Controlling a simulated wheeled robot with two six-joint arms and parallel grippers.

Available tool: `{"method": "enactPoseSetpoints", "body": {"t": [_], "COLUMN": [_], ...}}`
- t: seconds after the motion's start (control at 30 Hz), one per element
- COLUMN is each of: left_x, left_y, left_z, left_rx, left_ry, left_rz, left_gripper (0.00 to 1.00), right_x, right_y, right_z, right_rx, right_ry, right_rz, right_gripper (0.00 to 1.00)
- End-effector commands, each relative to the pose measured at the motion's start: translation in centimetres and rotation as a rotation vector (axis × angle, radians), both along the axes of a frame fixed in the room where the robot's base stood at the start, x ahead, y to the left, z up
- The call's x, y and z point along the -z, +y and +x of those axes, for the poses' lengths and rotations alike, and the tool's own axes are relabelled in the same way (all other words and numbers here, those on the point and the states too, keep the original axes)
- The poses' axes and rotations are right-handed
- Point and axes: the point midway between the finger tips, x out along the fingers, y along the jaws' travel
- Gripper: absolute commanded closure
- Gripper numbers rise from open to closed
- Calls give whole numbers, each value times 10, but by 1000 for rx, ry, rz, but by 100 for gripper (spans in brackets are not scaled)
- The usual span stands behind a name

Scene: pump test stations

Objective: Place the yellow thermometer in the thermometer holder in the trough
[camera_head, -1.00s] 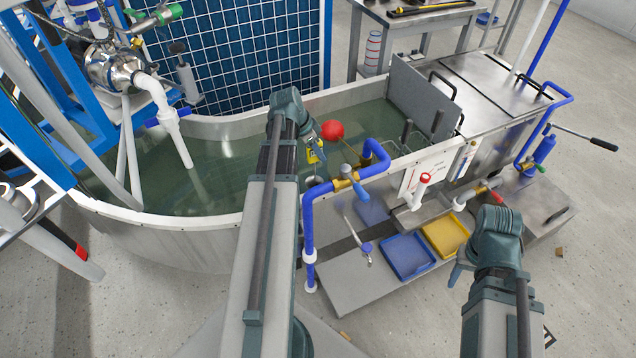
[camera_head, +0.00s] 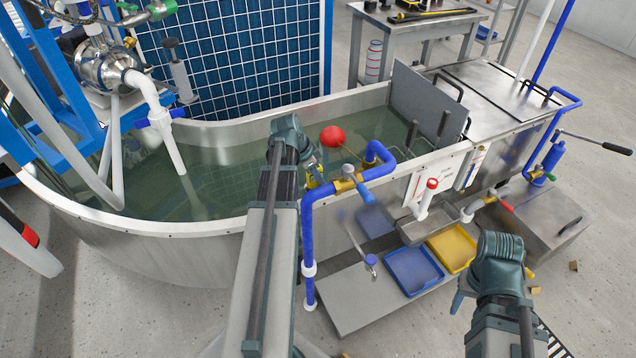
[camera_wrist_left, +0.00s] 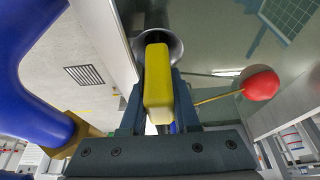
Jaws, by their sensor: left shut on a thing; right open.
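The yellow thermometer (camera_wrist_left: 158,85) is gripped between the fingers of my left gripper (camera_wrist_left: 158,100); its far end is at the round metal thermometer holder (camera_wrist_left: 160,42) on the trough's inner side. I cannot tell how far it is inside the holder. In the head view my left gripper (camera_head: 312,172) is at the near rim of the trough (camera_head: 200,225), and only a bit of yellow shows there; the holder is mostly hidden by the gripper. My right gripper (camera_head: 460,296) is open and empty, outside the trough at the lower right.
A red float ball (camera_head: 331,136) on a thin rod sits over the water close to the left gripper. A blue pipe (camera_head: 308,235) with a brass valve (camera_head: 345,184) stands just right of it. Blue (camera_head: 413,270) and yellow (camera_head: 452,248) trays lie on the low shelf.

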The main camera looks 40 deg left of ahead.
Motion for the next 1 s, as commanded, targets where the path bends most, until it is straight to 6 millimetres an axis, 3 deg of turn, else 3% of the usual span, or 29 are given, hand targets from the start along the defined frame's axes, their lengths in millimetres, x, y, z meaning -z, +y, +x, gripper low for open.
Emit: {"method": "enactPoseSetpoints", "body": {"t": [0.37,0.4,0.53,1.0], "left_x": [5,3,3,-5], "left_y": [0,0,0,-1], "left_z": [0,0,0,-2], "left_rx": [0,0,0,2], "left_ry": [0,0,0,2], "left_rz": [0,0,0,-3], "left_gripper": [100,65,42,40], "right_x": [5,3,3,-5], "right_y": [0,0,0,0], "right_z": [0,0,0,0], "right_rx": [0,0,0,0], "right_ry": [0,0,0,0], "right_rz": [0,0,0,0], "right_gripper": [50,50,50,50]}}
